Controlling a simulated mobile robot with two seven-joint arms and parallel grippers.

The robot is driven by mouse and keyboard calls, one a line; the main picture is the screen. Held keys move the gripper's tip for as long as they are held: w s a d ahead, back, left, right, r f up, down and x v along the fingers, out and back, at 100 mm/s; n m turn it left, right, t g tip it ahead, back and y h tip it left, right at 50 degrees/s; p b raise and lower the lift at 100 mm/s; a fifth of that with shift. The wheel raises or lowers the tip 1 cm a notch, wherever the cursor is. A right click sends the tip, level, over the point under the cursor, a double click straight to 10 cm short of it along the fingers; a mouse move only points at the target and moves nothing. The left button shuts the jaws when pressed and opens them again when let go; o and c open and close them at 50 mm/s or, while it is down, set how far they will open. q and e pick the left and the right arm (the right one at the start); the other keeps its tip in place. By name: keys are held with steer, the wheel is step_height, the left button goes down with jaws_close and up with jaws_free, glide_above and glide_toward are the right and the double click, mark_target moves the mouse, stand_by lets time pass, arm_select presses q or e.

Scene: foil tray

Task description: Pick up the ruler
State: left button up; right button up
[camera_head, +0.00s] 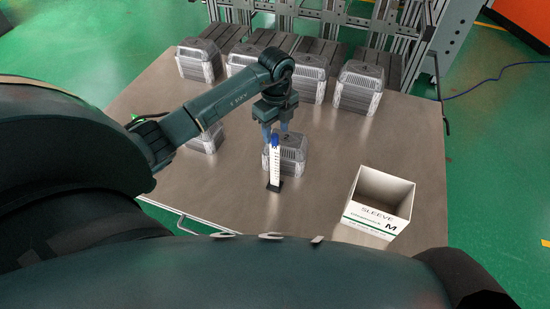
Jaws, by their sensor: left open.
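In the head view, a white ruler (274,168) with dark marks and a blue top end stands upright in a small black base on the table. My left gripper (276,134) points down at the ruler's blue top, with its bluish fingers on either side of it. The gripper is open. I cannot tell whether a finger touches the ruler. My right gripper does not show.
A foil-wrapped block (293,156) stands just behind the ruler. Several similar blocks (359,88) line the back of the brown table (335,142). An open white box marked SLEEVE (376,215) stands at the right front. The table between ruler and box is clear.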

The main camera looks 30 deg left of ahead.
mark_target(275, 135)
arm_select(q)
step_height(275, 135, down, 4)
steer(key=shift+r, duration=0.25)
jaws_close()
stand_by(0.3)
